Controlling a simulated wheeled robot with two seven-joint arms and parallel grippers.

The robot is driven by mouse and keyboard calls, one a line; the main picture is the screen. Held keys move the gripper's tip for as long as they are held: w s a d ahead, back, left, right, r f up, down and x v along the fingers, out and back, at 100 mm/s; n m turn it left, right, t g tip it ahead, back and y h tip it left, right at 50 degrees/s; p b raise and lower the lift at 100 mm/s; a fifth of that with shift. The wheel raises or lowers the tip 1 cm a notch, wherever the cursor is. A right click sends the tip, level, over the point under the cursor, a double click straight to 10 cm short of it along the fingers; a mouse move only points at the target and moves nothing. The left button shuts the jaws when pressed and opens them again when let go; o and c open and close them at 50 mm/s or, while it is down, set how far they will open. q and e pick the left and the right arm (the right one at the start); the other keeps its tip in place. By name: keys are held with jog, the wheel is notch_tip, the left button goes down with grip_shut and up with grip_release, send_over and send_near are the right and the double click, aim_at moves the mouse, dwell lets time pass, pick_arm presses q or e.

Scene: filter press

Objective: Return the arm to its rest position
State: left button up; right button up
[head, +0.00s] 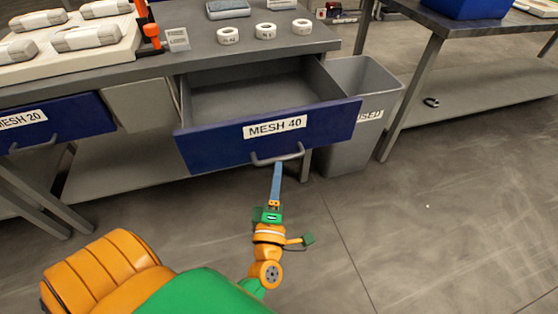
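My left gripper (277,168) reaches up from the bottom of the head view, its fingers a narrow blue-grey strip seen edge-on. Its tip is just below the grey bar handle (268,160) of the blue drawer labelled MESH 40 (225,148). I cannot tell whether the tip touches the handle or whether the fingers are open or shut. The drawer is pulled out and the visible part of its inside is empty. My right gripper is not in view.
The workbench (150,66) carries wrapped packs on a pale tray (100,58) and several white rolls (228,35). A closed drawer labelled MESH 20 (70,122) is at left. A grey bin labelled USED (350,150) stands right of the open drawer. Floor (440,230) at right is clear.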

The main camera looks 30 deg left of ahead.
pick_arm(q)
jog(key=shift+v, duration=1.15)
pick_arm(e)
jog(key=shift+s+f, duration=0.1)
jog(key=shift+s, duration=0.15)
pick_arm(q)
jog(key=shift+f, duration=0.1)
